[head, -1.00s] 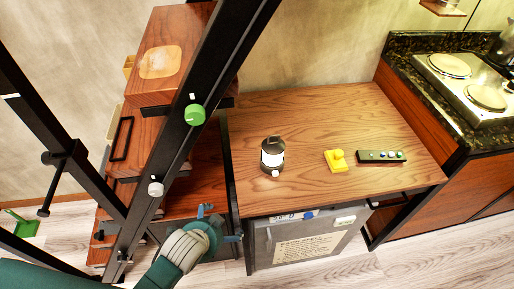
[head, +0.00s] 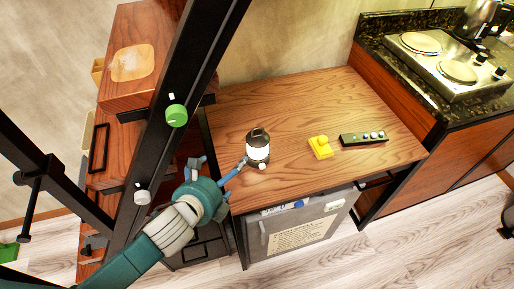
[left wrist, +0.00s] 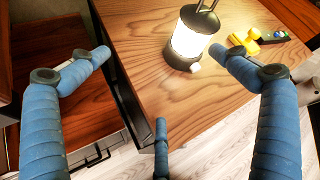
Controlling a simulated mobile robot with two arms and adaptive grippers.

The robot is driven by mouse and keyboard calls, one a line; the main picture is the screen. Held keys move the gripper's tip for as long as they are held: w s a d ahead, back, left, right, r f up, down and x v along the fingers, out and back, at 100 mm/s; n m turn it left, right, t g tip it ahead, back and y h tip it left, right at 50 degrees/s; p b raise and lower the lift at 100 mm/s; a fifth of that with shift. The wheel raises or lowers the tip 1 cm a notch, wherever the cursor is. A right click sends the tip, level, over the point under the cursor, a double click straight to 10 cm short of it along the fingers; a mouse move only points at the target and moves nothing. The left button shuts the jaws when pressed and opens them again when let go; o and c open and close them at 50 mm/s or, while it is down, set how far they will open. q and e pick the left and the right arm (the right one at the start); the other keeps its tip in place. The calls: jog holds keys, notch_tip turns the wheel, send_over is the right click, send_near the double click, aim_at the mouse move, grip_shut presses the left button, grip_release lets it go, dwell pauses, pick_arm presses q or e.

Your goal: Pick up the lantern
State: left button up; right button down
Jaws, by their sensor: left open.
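The lantern (head: 257,153) stands upright near the left edge of the wooden table. It has a pale, bright body, a dark top and base, and a small light knob low on its side. In the left wrist view the lantern (left wrist: 188,38) stands beyond the fingers, with its handle cut off by the top edge. My left gripper (head: 221,162) is open and empty, just left of the lantern at the table's left edge. Its blue fingers are spread in the left wrist view (left wrist: 161,52), and the right fingertip appears close to the lantern; contact cannot be told. My right gripper is not in view.
A yellow object (head: 320,148) and a dark strip with buttons (head: 364,139) lie right of the lantern on the table (head: 300,101). A wooden shelf unit (head: 133,95) stands left, partly behind a dark stair beam (head: 192,70). A hob (head: 450,65) is at right.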

aim_at(249, 149)
pick_arm(q)
jog(key=w+d+m, duration=0.1)
jog(key=w+m, duration=0.1)
jog(key=m, duration=0.1)
jog(key=w+d+m+h, duration=0.1)
jog(key=w+d+m, duration=0.1)
jog(key=m, duration=0.2)
jog(key=w+d+m+h, duration=0.1)
jog(key=w+m, duration=0.1)
jog(key=m, duration=0.1)
jog(key=shift+w+d+r+m+t, duration=0.1)
jog(key=shift+d+r+m+t, duration=0.15)
jog(key=shift+d+m+t, duration=0.05)
jog(key=shift+p+x, duration=0.3)
jog(key=shift+x, duration=2.45)
jog(key=shift+d, duration=0.15)
jog(key=c, duration=1.4)
